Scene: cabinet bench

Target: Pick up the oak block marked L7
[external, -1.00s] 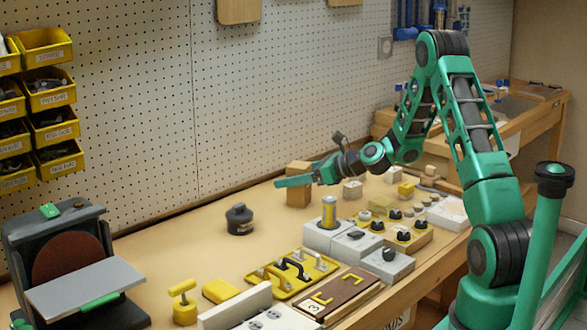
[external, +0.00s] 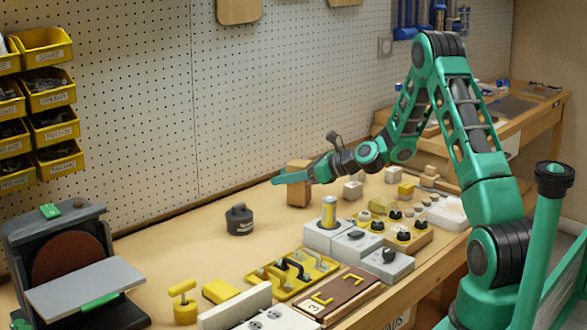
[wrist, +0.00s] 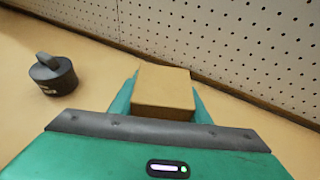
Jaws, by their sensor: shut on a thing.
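A plain oak-coloured wooden block (external: 299,190) stands upright on the bench near the pegboard wall. No L7 mark can be read on the faces in view. My gripper (external: 291,178) is at the upper part of this block, shut on it. In the wrist view the block's top (wrist: 165,85) sits between my two green fingers (wrist: 163,100), one on each side. The block's lower part shows below the fingers in the external view and appears to be on the bench top or very close to it; I cannot tell which.
A black knobbed weight (external: 239,220) stands left of the block; it also shows in the wrist view (wrist: 53,75). Several small blocks and knobs, a yellow cylinder (external: 329,211) and yellow-handled fixtures (external: 290,272) lie nearer. The pegboard (wrist: 235,40) rises close behind.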

